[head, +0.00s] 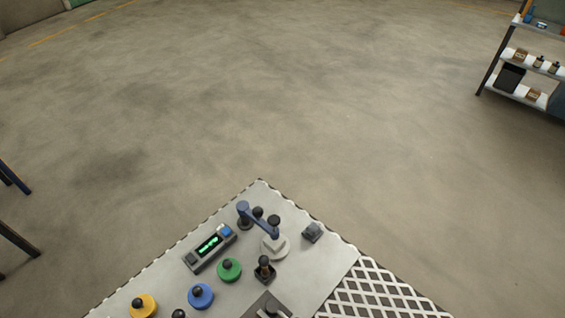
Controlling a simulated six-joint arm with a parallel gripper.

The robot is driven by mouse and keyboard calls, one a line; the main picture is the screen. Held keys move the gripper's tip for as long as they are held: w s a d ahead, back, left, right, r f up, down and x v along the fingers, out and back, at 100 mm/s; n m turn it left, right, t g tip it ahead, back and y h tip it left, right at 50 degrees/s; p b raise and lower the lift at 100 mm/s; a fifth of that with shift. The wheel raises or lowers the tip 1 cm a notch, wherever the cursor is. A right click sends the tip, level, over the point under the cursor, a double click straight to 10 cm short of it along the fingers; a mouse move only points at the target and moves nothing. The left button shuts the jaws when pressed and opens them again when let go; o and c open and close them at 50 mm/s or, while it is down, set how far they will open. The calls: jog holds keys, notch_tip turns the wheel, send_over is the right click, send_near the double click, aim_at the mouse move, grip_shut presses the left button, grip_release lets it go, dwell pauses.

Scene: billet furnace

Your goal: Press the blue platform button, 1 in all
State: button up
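A round blue button (201,296) with a black knob on top sits on the light grey platform (320,262) near the bottom of the head view. A green one (229,270) of the same shape is up and right of it, and a yellow one (143,306) is to its left. A grey box with a lit green display (208,245) stands above them and bears a small blue square part (226,231). I cannot make out any gripper fingers, and nothing is seen touching the blue button.
A blue-grey jointed link (262,223) with dark round joints stands near a pale round base (274,247). A black knobbed stick (264,267) and a small grey block (312,232) are nearby. White grating (380,296) adjoins the platform. Shelves (528,62) stand far right; the floor between is clear.

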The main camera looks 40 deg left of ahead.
grip_shut()
dwell(1.4)
